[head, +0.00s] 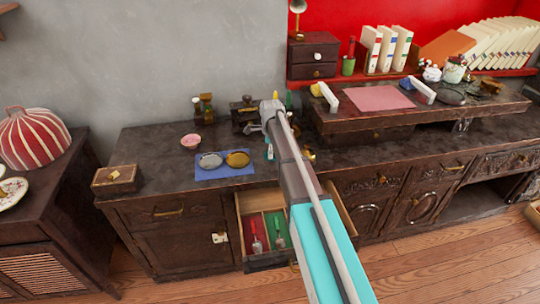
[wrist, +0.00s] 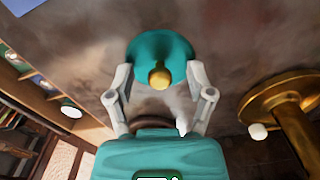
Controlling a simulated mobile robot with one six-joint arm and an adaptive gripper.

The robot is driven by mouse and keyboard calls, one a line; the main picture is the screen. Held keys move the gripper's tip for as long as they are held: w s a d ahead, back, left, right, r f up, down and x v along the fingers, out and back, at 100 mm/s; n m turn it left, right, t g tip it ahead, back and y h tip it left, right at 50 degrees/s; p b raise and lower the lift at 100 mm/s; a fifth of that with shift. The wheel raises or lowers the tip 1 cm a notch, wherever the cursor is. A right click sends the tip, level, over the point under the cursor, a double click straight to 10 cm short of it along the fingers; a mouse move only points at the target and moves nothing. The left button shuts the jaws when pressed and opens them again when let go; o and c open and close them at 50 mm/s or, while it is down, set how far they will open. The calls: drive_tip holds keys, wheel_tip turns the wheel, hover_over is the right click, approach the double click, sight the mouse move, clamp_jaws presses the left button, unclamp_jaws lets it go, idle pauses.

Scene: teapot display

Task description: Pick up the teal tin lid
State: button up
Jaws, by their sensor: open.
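The teal tin lid (wrist: 160,48) is a round teal disc with a gold knob at its middle, in the upper middle of the wrist view. It lies on the dark cabinet top. My gripper (wrist: 160,74) is open, with one pale finger on each side of the gold knob. The fingertips overlap the lower edge of the lid in this view; I cannot tell whether they touch it. In the head view my gripper (head: 269,112) is over the back of the cabinet top, and I cannot make out the lid there.
A brass stand (wrist: 285,108) is close on the right in the wrist view. In the head view a blue mat (head: 226,174) holds two round pieces. An open drawer (head: 262,262) has red and green compartments. A raised dark shelf (head: 345,118) stands right of my arm.

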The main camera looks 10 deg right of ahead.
clamp_jaws()
drive_tip(key=shift+r, duration=0.1)
idle(0.3)
drive_tip(key=shift+r+p, duration=0.9)
drive_tip(key=shift+p, duration=0.15)
drive_tip(key=s+d+r+p, duration=0.2)
drive_tip(key=s+r+p, duration=0.9)
drive_tip(key=s, duration=0.3)
drive_tip(key=shift+w+a, duration=0.1)
